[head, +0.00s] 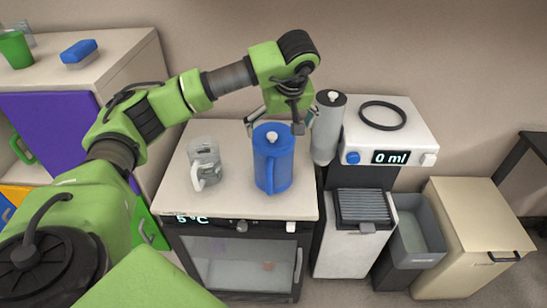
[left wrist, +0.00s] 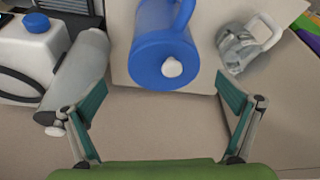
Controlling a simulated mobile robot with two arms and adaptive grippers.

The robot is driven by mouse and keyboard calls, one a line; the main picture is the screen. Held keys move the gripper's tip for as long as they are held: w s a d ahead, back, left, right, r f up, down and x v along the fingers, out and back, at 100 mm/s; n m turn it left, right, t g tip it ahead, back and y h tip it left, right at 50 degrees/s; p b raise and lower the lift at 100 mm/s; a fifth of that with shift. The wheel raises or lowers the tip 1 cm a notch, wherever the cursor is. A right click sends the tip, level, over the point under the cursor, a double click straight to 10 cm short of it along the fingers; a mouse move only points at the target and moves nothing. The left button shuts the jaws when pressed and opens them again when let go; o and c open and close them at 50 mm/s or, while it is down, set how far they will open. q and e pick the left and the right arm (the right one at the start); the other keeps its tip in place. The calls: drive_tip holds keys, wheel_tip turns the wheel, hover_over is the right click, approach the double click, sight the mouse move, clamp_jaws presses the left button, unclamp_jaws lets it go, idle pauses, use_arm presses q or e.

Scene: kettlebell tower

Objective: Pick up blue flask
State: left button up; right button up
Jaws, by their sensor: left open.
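The blue flask (head: 273,162), a blue jug with a handle and a white knob on top, stands upright on the pale countertop above the oven. In the left wrist view the blue flask (left wrist: 164,47) is at the top middle, its white knob facing the camera. My left gripper (head: 276,122) is open and empty, just behind and above the flask's top. In the left wrist view its two fingers (left wrist: 160,110) are spread wide, with bare counter and wall between them and the flask beyond. My right gripper is not in view.
A clear glass jug (head: 206,160) stands left of the flask. A grey cylinder (head: 327,128) is close on the right, near my gripper. A white dispenser (head: 390,135) reading 0 ml is further right. A bin (head: 418,228) stands lower right.

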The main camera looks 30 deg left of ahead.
sight(278, 139)
use_arm(q)
drive_tip(key=x, duration=0.3)
drive_tip(key=shift+a+f+p, duration=0.15)
drive_tip(key=shift+f+p, duration=0.05)
drive_tip(key=shift+p, duration=0.15)
drive_tip(key=shift+w+a+f+p, duration=0.1)
drive_tip(key=shift+a+f+p, duration=0.1)
drive_tip(key=shift+f+p, duration=0.2)
drive_tip(key=p+x, duration=0.1)
drive_tip(key=x, duration=0.2)
drive_tip(key=shift+a+f+p, duration=0.25)
drive_tip(key=shift+f+p, duration=0.05)
drive_tip(key=shift+p, duration=0.1)
drive_tip(key=shift+w+a+f, duration=0.1)
drive_tip(key=shift+a+f, duration=0.05)
drive_tip(key=shift+f, duration=0.3)
drive_tip(key=c, duration=2)
drive_tip(key=shift+w+r, duration=0.1)
drive_tip(key=shift+w, duration=0.05)
drive_tip(key=shift+c, duration=0.2)
